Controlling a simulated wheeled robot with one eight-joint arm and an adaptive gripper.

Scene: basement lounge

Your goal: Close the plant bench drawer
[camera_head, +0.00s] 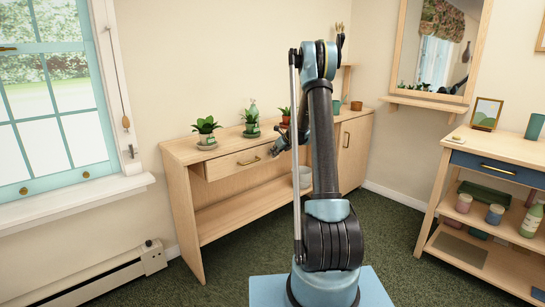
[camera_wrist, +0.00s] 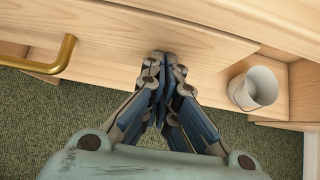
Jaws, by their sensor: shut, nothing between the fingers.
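The plant bench (camera_head: 182,205) is a pale wooden bench against the back wall. Its drawer (camera_head: 228,168) has a brass handle (camera_head: 249,161) and stands slightly out from the bench, with a strip of its left side showing. In the wrist view the handle (camera_wrist: 52,58) is at the left and the wooden drawer front (camera_wrist: 110,42) spans the upper middle. My gripper (camera_wrist: 163,62) is shut and empty, its fingertips at the drawer front, right of the handle; I cannot tell whether they touch. In the head view my gripper (camera_head: 278,147) is near the drawer's right end, partly hidden by my arm.
Potted plants (camera_head: 206,130) stand on the bench top. A pale bucket (camera_wrist: 254,88) sits on the lower shelf, right of my gripper. A desk with a blue drawer (camera_head: 497,167) is at the right, a heater (camera_head: 100,280) at the left. Green carpet (camera_head: 395,225) is clear between.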

